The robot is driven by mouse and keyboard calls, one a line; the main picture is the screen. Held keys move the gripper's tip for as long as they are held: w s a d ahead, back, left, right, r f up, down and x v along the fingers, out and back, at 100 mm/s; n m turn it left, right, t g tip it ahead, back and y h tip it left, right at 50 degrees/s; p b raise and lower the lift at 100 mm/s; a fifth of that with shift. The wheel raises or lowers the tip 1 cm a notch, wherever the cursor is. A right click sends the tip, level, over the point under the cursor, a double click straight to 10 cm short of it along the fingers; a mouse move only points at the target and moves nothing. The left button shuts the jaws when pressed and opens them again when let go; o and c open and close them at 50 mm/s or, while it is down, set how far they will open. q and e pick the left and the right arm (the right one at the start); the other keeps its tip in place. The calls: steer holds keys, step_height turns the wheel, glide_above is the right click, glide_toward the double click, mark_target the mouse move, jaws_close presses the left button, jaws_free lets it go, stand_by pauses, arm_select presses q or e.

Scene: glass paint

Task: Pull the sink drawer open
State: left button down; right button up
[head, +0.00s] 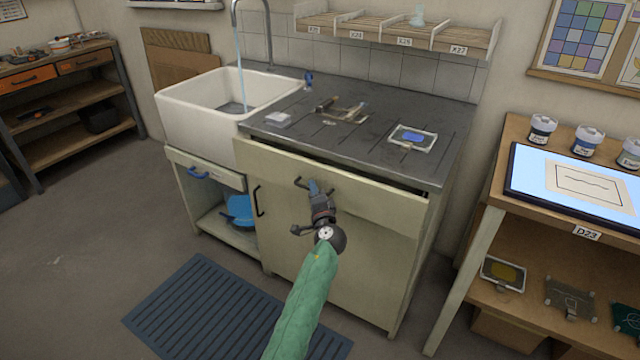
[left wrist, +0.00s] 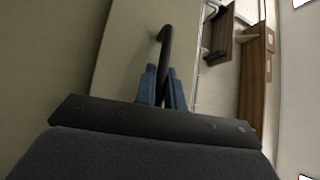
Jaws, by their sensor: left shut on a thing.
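The sink drawer (head: 375,204) is the wide cream front under the dark worktop. A dark gap shows along its top edge at the right, so it stands slightly out from the cabinet. Its dark bar handle (head: 299,182) also shows in the left wrist view (left wrist: 164,40). My left gripper (head: 314,187) is shut on this handle, with its blue fingers (left wrist: 163,88) on either side of the bar. My green-sleeved left arm reaches up from the bottom of the head view and covers part of the cabinet below. My right gripper is not in view.
A white sink (head: 205,115) with running water stands to the left. The worktop (head: 345,95) holds small tools and a framed screen. A slatted blue mat (head: 215,310) lies on the floor in front. A table with a lit panel (head: 570,185) stands close on the right.

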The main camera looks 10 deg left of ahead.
arm_select(q)
steer(key=s+a, duration=0.4)
steer(key=s, duration=0.6)
steer(key=s+a, duration=0.4)
steer(key=s, duration=0.5)
steer(key=shift+s, duration=0.4)
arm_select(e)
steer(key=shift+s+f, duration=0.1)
arm_select(q)
steer(key=shift+a, duration=0.1)
steer(key=c, duration=1.8)
jaws_free()
steer(key=shift+o, duration=0.2)
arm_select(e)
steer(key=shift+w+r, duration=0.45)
arm_select(q)
steer(key=shift+s+f, duration=0.1)
steer(key=r+b+v, duration=0.1)
steer(key=b+v, duration=0.2)
steer(key=v, duration=0.4)
steer(key=shift+s+f, duration=0.25)
steer(key=shift+f, duration=0.25)
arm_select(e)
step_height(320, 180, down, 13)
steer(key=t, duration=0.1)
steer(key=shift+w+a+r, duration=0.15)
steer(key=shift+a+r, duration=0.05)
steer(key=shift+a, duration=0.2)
